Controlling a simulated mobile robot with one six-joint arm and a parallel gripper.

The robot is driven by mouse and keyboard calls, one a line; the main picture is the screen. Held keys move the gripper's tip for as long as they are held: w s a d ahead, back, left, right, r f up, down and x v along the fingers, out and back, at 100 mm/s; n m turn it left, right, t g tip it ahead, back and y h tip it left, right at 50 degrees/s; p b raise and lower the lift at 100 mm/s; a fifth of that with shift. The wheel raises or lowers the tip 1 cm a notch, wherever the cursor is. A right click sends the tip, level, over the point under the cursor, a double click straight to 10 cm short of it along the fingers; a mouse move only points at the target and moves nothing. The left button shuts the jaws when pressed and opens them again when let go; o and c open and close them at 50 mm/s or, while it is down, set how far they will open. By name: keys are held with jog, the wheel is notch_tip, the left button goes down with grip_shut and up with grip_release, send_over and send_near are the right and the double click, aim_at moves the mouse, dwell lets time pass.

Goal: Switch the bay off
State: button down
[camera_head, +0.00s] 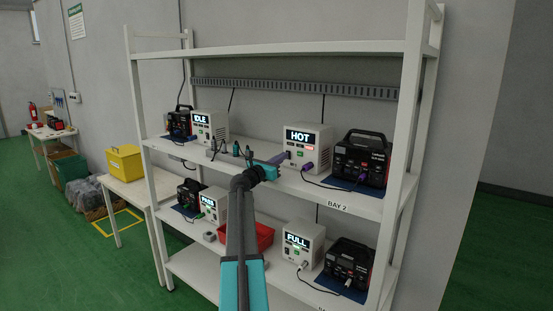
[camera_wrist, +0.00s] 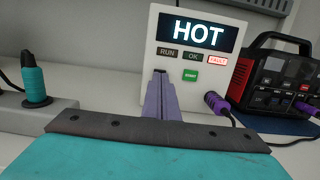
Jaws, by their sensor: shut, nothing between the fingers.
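A white charger box (camera_head: 306,146) whose display reads HOT stands on the upper shelf above the BAY 2 label (camera_head: 337,207). In the wrist view the HOT box (camera_wrist: 217,75) has RUN, OK and a red-lit FAULT label, with a small green control (camera_wrist: 190,75) below them. My gripper (camera_head: 285,156) is shut and empty, its purple fingers pointing at the lower left of the box's front. In the wrist view the fingertips (camera_wrist: 160,74) are left of the green control; they hide part of the front, and I cannot tell whether they touch it.
A purple plug (camera_wrist: 214,101) sits right of the fingers, cabled toward a black-and-red power unit (camera_head: 361,159). A grey socket strip (camera_wrist: 30,115) with a teal plug (camera_wrist: 34,82) is at left. Boxes reading IDLE (camera_head: 209,128), FREE (camera_head: 213,208) and FULL (camera_head: 303,244) share the rack.

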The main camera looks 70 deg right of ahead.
jog(key=shift+s+d, duration=0.15)
jog(key=shift+d, duration=0.45)
jog(key=shift+r, duration=0.1)
jog(key=shift+d, duration=0.15)
jog(key=shift+s+d+r, duration=0.1)
jog(key=shift+d+r, duration=0.05)
jog(key=shift+r, duration=0.35)
